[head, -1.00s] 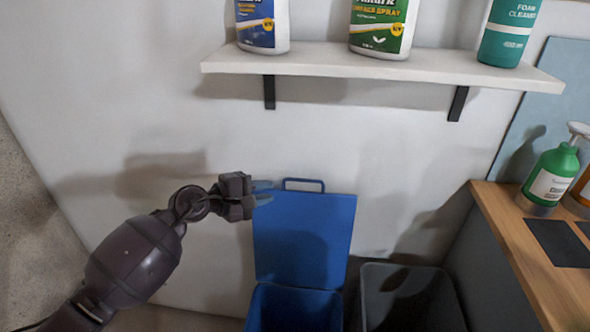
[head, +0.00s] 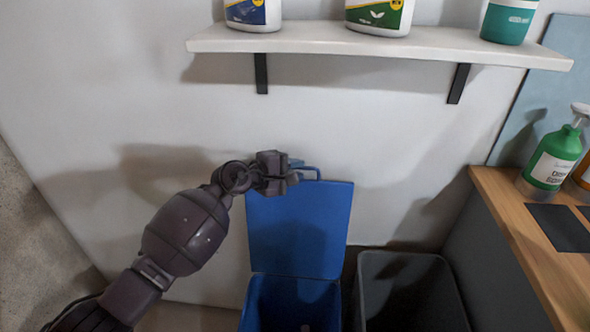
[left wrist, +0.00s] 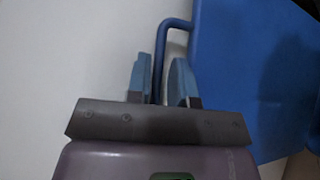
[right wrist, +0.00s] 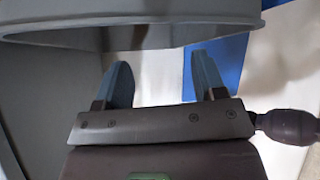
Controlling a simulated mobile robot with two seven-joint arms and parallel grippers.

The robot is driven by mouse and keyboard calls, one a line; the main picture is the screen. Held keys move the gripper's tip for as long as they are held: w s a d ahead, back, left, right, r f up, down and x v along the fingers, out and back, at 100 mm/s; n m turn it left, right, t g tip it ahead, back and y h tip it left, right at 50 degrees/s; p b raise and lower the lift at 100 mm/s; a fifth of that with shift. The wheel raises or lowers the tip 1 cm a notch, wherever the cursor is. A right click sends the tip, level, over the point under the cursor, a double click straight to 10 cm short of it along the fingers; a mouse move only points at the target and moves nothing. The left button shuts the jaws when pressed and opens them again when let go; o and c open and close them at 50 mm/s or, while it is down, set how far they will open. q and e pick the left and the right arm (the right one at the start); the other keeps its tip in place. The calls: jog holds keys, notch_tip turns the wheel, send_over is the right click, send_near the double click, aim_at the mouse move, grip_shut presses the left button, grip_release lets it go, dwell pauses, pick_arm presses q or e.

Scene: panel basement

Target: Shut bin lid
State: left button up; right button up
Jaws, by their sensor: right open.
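The blue bin (head: 290,304) stands against the wall with its lid (head: 298,228) raised upright, leaning near the wall. A blue bar handle (head: 308,170) sticks up from the lid's top edge. My left gripper (head: 295,170) is at the left part of this handle. In the left wrist view, the handle (left wrist: 160,62) passes between the fingers of my left gripper (left wrist: 158,82), which are apart with small gaps beside the bar. My right gripper (right wrist: 163,78) is open and empty in the right wrist view, with part of the blue lid (right wrist: 222,62) beyond it.
A grey bin (head: 410,290) stands right of the blue one; a grey rim (right wrist: 140,30) crosses the right wrist view. A white shelf (head: 370,44) with several bottles hangs above. A wooden counter (head: 510,215) with a green bottle (head: 553,160) is at right.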

pick_arm(q)
jog(key=shift+d, duration=0.1)
jog(key=shift+c, duration=0.3)
grip_shut()
jog(key=shift+s, duration=0.1)
jog(key=shift+s, duration=0.2)
jog(key=s+a+f+m+t+h, duration=0.1)
jog(key=s+a+f, duration=0.1)
jog(key=s, duration=0.8)
jog(key=s+a+f+m+h+p, duration=0.1)
jog(key=s+a+f, duration=0.1)
jog(key=s, duration=0.9)
jog(key=shift+s+a+m+t, duration=0.25)
jog(key=shift+s+m+t, duration=0.05)
jog(key=shift+t, duration=0.1)
